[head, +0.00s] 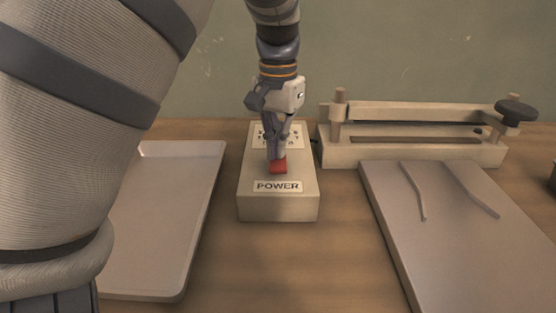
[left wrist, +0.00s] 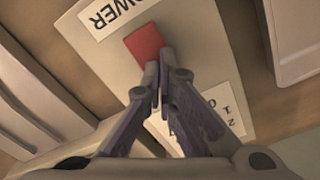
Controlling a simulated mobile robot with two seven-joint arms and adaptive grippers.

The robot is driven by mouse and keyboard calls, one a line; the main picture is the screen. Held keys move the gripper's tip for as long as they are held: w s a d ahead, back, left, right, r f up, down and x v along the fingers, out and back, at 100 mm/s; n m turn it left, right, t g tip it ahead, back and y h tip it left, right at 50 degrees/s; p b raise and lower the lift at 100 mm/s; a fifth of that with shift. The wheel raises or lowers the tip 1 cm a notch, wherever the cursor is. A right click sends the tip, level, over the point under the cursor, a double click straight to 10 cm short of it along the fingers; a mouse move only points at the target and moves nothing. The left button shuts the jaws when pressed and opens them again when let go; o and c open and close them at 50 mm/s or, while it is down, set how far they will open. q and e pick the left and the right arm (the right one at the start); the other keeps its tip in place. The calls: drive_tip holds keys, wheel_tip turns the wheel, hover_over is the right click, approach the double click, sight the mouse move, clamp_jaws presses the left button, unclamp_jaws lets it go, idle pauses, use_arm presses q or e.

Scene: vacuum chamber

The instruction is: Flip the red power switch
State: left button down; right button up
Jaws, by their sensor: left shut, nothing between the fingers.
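The red power switch (head: 278,167) sits on top of a beige box (head: 278,207) just behind its POWER label. My left gripper (head: 276,157) is shut and empty, pointing down at the far side of the switch. In the left wrist view the red switch (left wrist: 145,44) lies right at the shut fingertips of the left gripper (left wrist: 162,60). The tips look to be touching or very close to it; I cannot tell which. The fingers hide part of the switch and of the second label (head: 292,142) behind it. My right gripper is not in view.
A shallow grey tray (head: 196,240) lies left of the box. A flat grey plate (head: 445,240) with two thin strips lies to the right. Behind it stands a beige bar device (head: 420,155) with a dark knob (head: 516,110). Bare wood table shows between the box and plate.

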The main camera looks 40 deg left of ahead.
use_arm(q)
drive_tip(key=shift+f, duration=0.25)
drive_tip(key=shift+r, duration=3.5)
